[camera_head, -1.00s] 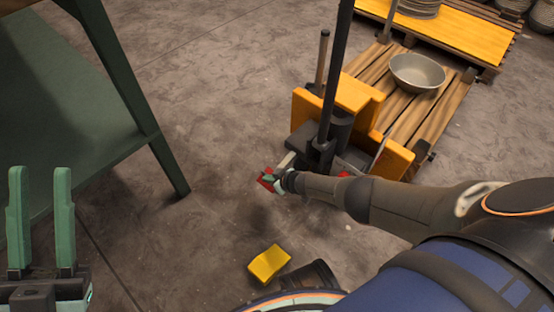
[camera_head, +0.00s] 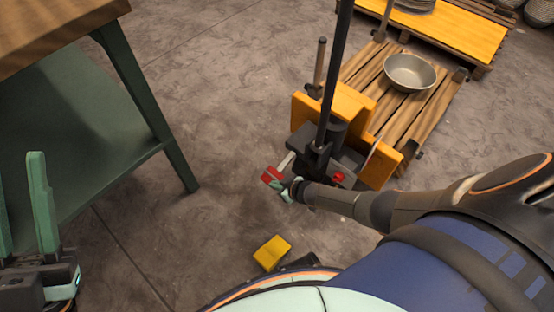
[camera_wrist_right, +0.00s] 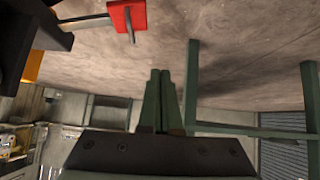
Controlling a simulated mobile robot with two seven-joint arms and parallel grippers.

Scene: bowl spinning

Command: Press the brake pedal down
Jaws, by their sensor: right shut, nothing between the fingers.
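A red pedal (camera_head: 271,174) sticks out on a pale lever from the front of the yellow and black pallet truck (camera_head: 328,150). A second red piece (camera_head: 338,177) sits on the truck's other side. I cannot tell from markings which is the brake. My right gripper (camera_head: 280,187) is just beside the first pedal in the head view, partly overlapping it. In the right wrist view the red pedal (camera_wrist_right: 128,16) is at the top, apart from the fingertips (camera_wrist_right: 160,75), which are shut and empty. My left gripper (camera_head: 20,190) is open at the left edge, partly cut off.
A green-legged workbench (camera_head: 150,110) stands at the left. A wooden pallet (camera_head: 400,118) carrying a metal bowl (camera_head: 409,72) lies behind the truck. A yellow block (camera_head: 271,252) is low in the view near my base. Bare floor lies between bench and truck.

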